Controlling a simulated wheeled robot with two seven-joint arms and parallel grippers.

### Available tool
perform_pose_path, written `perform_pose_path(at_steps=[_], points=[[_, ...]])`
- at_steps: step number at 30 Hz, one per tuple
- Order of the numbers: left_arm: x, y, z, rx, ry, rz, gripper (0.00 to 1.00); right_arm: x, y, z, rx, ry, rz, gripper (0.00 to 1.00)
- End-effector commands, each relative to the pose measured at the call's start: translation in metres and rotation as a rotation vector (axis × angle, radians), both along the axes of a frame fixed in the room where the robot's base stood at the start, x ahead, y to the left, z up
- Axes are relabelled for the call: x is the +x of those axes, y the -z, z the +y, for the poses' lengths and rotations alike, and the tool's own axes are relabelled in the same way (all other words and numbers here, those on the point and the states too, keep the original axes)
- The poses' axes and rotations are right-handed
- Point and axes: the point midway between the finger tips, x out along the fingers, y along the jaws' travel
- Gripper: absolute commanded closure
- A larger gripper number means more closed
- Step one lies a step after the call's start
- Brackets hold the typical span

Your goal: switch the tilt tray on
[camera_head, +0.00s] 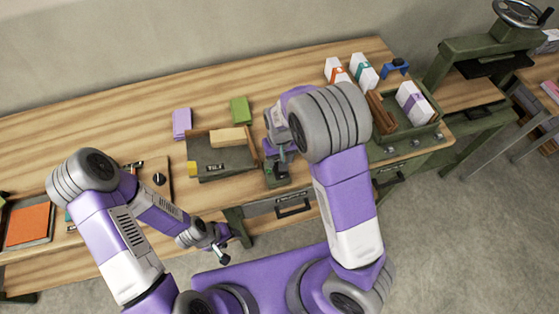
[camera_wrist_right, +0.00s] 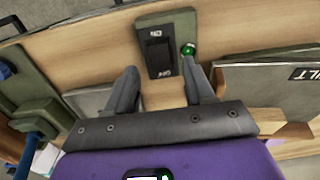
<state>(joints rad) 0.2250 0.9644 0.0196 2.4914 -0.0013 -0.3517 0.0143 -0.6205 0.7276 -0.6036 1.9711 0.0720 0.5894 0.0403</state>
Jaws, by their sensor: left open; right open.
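The tilt tray (camera_head: 222,160) is a grey-green tray on the bench, with a wooden block at its back. Part of it shows at the right in the right wrist view (camera_wrist_right: 265,85), with a partly cut-off label. A green switch box (camera_head: 278,177) stands to its right near the bench's front edge. In the right wrist view the box (camera_wrist_right: 150,22) carries a black switch (camera_wrist_right: 159,52) and a bright green round lamp or button (camera_wrist_right: 188,49). My right gripper (camera_wrist_right: 161,76) is open and empty, its fingers pointing at the box. My left gripper (camera_head: 217,247) is open and empty before the bench.
Purple (camera_head: 181,124) and green (camera_head: 240,110) blocks stand behind the tray. A green crate (camera_head: 408,141) with a white-and-purple box is at the right. An orange sheet (camera_head: 28,225) lies at the far left. My right arm hides part of the bench.

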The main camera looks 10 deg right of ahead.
Motion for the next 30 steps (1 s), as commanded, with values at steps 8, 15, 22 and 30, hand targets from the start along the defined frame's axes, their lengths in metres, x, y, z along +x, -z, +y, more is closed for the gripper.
perform_pose_path(at_steps=[8, 15, 22, 30], points=[[0.0, 0.003, 0.0, 0.0, 0.0, -0.001, 0.45, 0.0, 0.031, 0.0, 0.0, 0.001, 0.001, 0.47], [0.0, 0.003, 0.0, 0.0, 0.0, -0.001, 0.45, 0.0, 0.033, 0.0, 0.001, 0.0, -0.001, 0.47], [0.001, 0.003, 0.0, 0.0, 0.0, -0.001, 0.45, 0.0, 0.033, 0.0, 0.001, 0.0, -0.001, 0.73], [0.0, 0.003, 0.0, 0.0, 0.0, -0.001, 0.45, 0.0, 0.033, 0.0, 0.001, 0.0, -0.003, 1.0]])
